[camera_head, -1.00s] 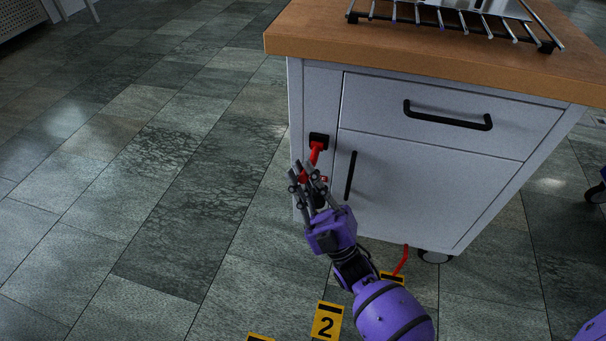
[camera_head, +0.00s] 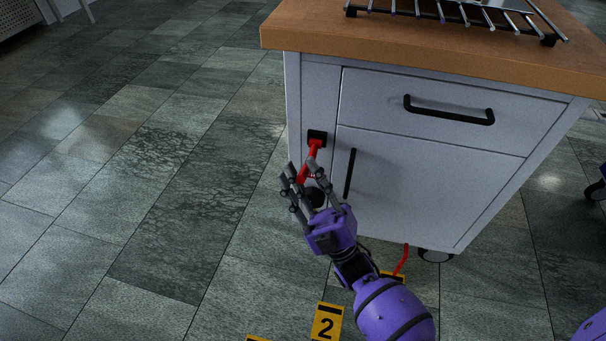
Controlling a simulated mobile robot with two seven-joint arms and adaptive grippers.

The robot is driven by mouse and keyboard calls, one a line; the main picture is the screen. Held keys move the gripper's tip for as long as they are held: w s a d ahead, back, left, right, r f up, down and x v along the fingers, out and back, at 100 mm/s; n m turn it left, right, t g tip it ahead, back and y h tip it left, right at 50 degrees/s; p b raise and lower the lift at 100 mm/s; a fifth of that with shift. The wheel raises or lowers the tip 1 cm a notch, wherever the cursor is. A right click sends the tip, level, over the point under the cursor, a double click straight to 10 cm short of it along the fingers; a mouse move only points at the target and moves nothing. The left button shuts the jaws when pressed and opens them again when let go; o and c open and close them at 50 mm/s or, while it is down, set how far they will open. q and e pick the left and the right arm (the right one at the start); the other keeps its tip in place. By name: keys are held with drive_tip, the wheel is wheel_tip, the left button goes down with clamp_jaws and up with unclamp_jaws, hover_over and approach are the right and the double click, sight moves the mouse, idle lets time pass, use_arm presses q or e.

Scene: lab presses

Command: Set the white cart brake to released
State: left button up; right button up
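The white cart (camera_head: 420,175) has a wooden top, a drawer and a door. A red lever (camera_head: 314,153) sits on a black mount (camera_head: 317,137) at the left of its front. It slants down and slightly left, and its lower end is partly hidden by my fingers. My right gripper (camera_head: 301,173) is at that lower end, fingers spread with the lever between them; I cannot tell whether they touch it. A second red lever (camera_head: 403,259) shows low by the caster, partly behind my arm. My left gripper is not in view.
A metal rack (camera_head: 450,12) stands on the cart's wooden top (camera_head: 330,35). A black door handle (camera_head: 349,173) is right of my gripper. A yellow marker numbered 2 (camera_head: 327,322) lies on the floor. The tiled floor at left is clear.

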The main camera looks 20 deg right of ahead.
drive_tip(key=v, duration=1.2)
idle(0.3)
